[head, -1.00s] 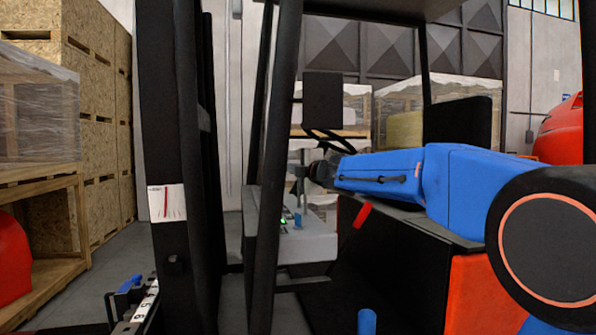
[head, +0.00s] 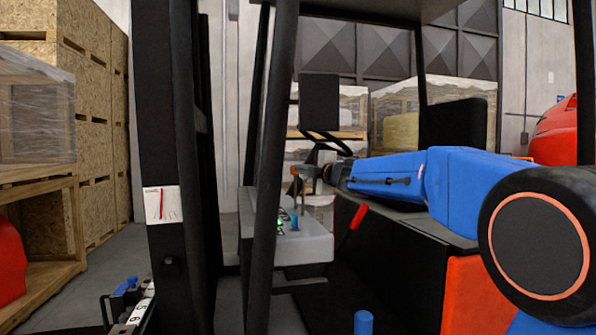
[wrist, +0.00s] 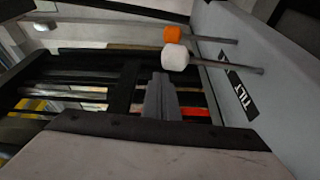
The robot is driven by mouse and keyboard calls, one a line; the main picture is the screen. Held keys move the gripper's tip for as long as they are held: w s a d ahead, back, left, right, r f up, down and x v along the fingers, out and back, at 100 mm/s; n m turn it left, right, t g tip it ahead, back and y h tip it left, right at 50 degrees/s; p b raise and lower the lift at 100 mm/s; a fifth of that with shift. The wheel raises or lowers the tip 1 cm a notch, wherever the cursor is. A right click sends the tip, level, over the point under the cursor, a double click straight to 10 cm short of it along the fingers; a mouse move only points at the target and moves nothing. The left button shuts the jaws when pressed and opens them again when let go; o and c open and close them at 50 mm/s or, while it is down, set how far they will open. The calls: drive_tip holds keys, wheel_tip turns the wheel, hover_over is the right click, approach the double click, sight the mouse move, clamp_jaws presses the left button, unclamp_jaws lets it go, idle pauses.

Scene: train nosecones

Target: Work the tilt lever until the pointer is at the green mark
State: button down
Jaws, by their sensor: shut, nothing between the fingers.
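Two levers stand out from a grey console in the wrist view, one with a white knob (wrist: 175,57) and one with an orange knob (wrist: 174,35). A black TILT label (wrist: 239,95) is on the panel beside their rods; I cannot tell which lever it names. My gripper (wrist: 161,96) is shut and empty, below the white knob in the picture and apart from it. In the head view my gripper (head: 327,173) is just right of the orange knob (head: 295,170). A white card (head: 162,204) on the mast bears red lines; no green mark can be made out.
The grey console (head: 300,247) has a lit green spot and a blue knob (head: 294,223). A red-handled lever (head: 358,216) stands right of it. Black posts (head: 272,150) cross in front of the console. Crates and shelving (head: 95,130) are at left.

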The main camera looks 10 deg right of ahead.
drive_tip(key=d+m+t, duration=0.1)
drive_tip(key=d+m, duration=0.2)
drive_tip(key=d, duration=0.1)
drive_tip(key=shift+d+f, duration=0.15)
drive_tip(key=shift+d, duration=0.15)
drive_tip(key=shift+d+f, duration=0.15)
drive_tip(key=shift+d, duration=0.05)
idle(2.3)
drive_tip(key=a+r, duration=0.1)
drive_tip(key=a, duration=0.3)
drive_tip(key=r+v, duration=0.1)
drive_tip(key=v, duration=0.9)
drive_tip(key=shift+a+f, duration=0.2)
drive_tip(key=shift+a, duration=0.05)
idle(3.0)
